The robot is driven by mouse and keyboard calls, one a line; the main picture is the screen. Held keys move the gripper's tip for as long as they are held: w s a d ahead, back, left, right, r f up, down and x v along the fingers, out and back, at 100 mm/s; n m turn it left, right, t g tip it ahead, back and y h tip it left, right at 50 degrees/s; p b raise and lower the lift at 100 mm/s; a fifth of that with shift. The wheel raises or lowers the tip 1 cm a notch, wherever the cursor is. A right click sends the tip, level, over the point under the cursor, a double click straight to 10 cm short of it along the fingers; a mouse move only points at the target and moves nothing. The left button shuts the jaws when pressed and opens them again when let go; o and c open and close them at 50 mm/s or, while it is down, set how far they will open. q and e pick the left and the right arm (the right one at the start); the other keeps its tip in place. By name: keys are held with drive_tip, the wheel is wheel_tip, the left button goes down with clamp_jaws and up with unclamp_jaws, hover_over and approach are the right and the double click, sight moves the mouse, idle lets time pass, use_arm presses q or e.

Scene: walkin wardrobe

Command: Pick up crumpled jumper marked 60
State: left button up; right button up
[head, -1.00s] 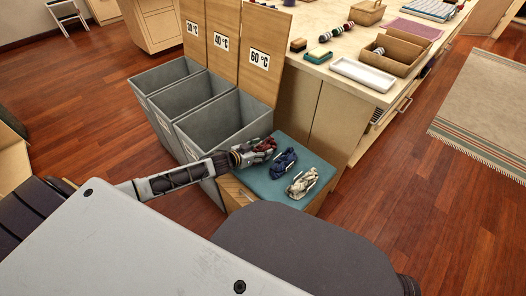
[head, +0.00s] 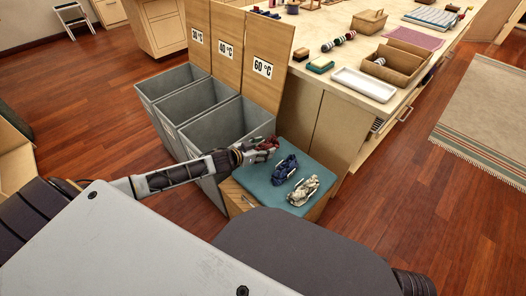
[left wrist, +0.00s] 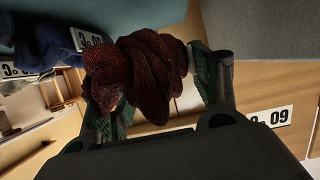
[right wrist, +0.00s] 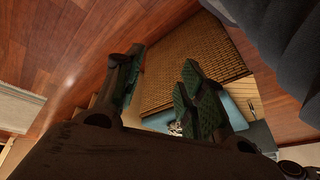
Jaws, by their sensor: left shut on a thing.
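A dark red knitted jumper (head: 266,144) is at the back left of a teal-topped low bench (head: 262,187). My left gripper (head: 249,153) is at it. In the left wrist view the crumpled jumper (left wrist: 150,75) sits bunched between the two fingers, which are shut on it. Whether the jumper touches the bench is unclear. My right gripper (right wrist: 165,90) is open and empty, seen only in the right wrist view.
A navy garment (head: 285,167) and a cream garment (head: 303,190) lie on the bench. Three grey bins stand behind left; the nearest (head: 212,140) has a 60 °C lid (head: 263,68). A counter (head: 350,65) with trays and brushes stands behind. Floor to the right is open.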

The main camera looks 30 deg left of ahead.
sight(263, 146)
use_arm(q)
wheel_tip(263, 146, up, 3)
drive_tip(key=shift+r+p, duration=0.2)
drive_tip(key=shift+p, duration=0.35)
drive_tip(key=shift+r, duration=0.65)
use_arm(e)
drive_tip(key=shift+s+d+f+g+h, duration=0.15)
drive_tip(key=shift+d+f+g+h, duration=0.15)
drive_tip(key=shift+d, duration=0.05)
use_arm(q)
drive_tip(key=shift+d, duration=0.1)
